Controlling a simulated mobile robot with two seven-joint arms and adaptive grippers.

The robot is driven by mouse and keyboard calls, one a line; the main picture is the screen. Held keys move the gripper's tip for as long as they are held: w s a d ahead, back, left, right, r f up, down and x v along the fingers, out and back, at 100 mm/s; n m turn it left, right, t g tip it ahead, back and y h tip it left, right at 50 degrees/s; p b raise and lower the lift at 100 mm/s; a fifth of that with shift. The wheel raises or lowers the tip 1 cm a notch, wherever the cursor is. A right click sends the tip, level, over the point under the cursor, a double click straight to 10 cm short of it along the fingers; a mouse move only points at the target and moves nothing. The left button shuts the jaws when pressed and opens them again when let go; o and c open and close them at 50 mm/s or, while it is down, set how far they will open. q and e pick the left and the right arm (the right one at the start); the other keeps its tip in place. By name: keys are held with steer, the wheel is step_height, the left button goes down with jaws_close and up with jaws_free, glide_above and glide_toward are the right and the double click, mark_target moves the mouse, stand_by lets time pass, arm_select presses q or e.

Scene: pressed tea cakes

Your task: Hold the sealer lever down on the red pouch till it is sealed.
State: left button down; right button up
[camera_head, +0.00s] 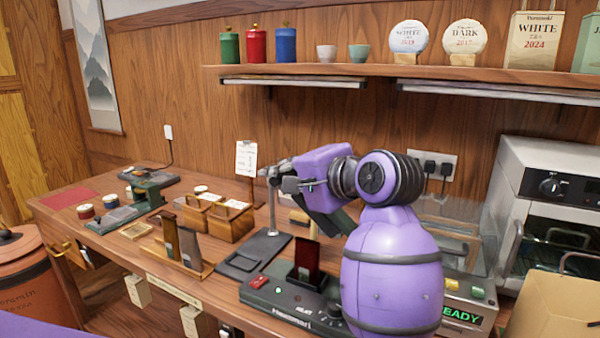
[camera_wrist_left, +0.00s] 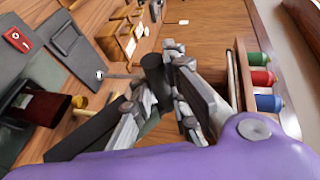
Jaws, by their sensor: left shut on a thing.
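The red pouch (camera_head: 307,256) stands upright in the sealer (camera_head: 300,311); it also shows in the left wrist view (camera_wrist_left: 38,106). My left gripper (camera_head: 278,178) is up above the counter, beyond the pouch. In the left wrist view its fingers (camera_wrist_left: 160,85) are closed about a dark cylindrical handle (camera_wrist_left: 153,72). A dark bar (camera_wrist_left: 85,138) runs from the sealer side toward the fingers, and I take this as the raised sealer lever. My gripper body hides much of the lever in the head view. My right gripper is not in view.
A thin metal stand (camera_head: 271,215) rises close by the gripper. A wooden caddy (camera_head: 228,222) and a wooden rack (camera_head: 190,262) are to the left. A wall shelf (camera_head: 390,70) runs above, with canisters. A steel oven (camera_head: 545,200) is at the right.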

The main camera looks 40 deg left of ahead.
arm_select(q)
steer(key=a+f+h+b, duration=0.2)
steer(key=a+f+b, duration=0.1)
steer(key=f, duration=0.4)
steer(key=s+a+f+n+h+b, duration=0.1)
steer(key=a+f+h+b, duration=0.1)
steer(key=f+b, duration=0.3)
step_height(320, 180, down, 3)
steer(key=shift+s+a+f+h+b, duration=0.1)
steer(key=shift+s+a+h+b, duration=0.15)
steer(key=shift+a+b, duration=0.2)
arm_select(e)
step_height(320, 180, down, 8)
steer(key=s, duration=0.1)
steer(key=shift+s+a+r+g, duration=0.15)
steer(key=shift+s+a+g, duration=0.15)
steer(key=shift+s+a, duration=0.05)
arm_select(q)
steer(key=c, duration=1.9)
jaws_free()
steer(key=shift+c, duration=0.2)
steer(key=shift+o, duration=1.3)
steer(key=shift+d, duration=0.1)
steer(key=shift+w, duration=0.1)
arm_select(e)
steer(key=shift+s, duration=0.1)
arm_select(q)
steer(key=shift+r, duration=0.2)
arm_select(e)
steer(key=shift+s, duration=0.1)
